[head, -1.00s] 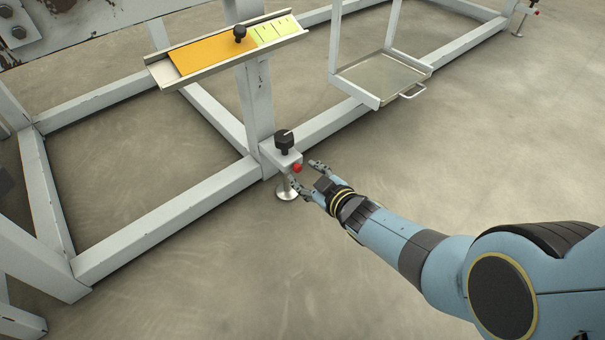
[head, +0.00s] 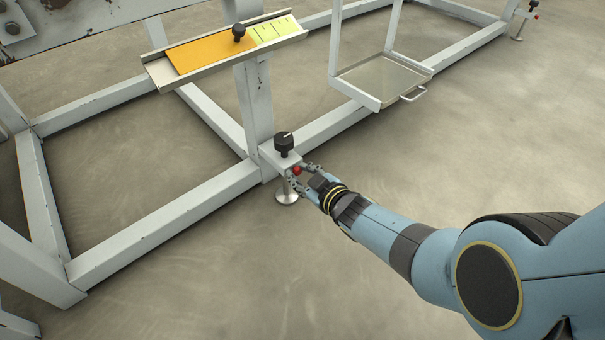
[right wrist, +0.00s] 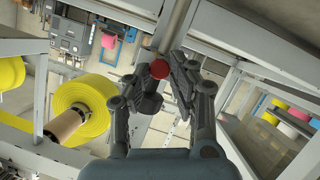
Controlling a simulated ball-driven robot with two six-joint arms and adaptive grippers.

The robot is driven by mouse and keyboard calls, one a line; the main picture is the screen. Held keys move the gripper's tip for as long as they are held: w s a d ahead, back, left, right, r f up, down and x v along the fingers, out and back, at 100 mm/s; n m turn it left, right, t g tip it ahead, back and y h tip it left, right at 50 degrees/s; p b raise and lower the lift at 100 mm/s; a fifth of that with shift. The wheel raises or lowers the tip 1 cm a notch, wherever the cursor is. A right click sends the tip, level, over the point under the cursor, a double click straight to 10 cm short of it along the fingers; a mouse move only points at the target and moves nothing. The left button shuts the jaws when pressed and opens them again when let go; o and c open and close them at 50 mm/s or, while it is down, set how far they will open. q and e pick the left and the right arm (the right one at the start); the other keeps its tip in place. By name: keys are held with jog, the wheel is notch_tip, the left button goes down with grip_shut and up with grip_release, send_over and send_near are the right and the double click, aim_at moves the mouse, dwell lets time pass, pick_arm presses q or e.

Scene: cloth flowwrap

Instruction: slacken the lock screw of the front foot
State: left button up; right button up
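The front foot (head: 287,192) is a metal disc on a short stem under a grey bracket at the frame's corner post. A black knob (head: 284,143) with a white mark stands on top of the bracket. The lock screw (head: 297,170) is a small red knob on the bracket's side. My right gripper (head: 299,172) is at this red knob, one finger on each side of it. In the right wrist view the lock screw (right wrist: 160,69) sits between the fingertips, which appear to touch it on both sides. My left gripper is not in view.
A tilted tray (head: 215,55) with an orange plate and a black knob is above the post. A metal pan (head: 385,80) with a handle hangs to the right. Grey frame beams (head: 165,220) run along the floor. The floor at the right is open.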

grip_shut()
jog(key=shift+s+a+f+n+t+h, duration=0.1)
jog(key=shift+n+t+h, duration=0.3)
jog(key=shift+n, duration=0.35)
jog(key=shift+a+f+n+t+h, duration=0.1)
jog(key=shift+n+t+h, duration=0.1)
jog(key=shift+n+t, duration=0.45)
jog(key=o, duration=0.5)
grip_release()
jog(key=shift+r, duration=0.1)
jog(key=shift+o, duration=0.2)
jog(key=shift+d+g, duration=0.1)
jog(key=shift+g, duration=0.25)
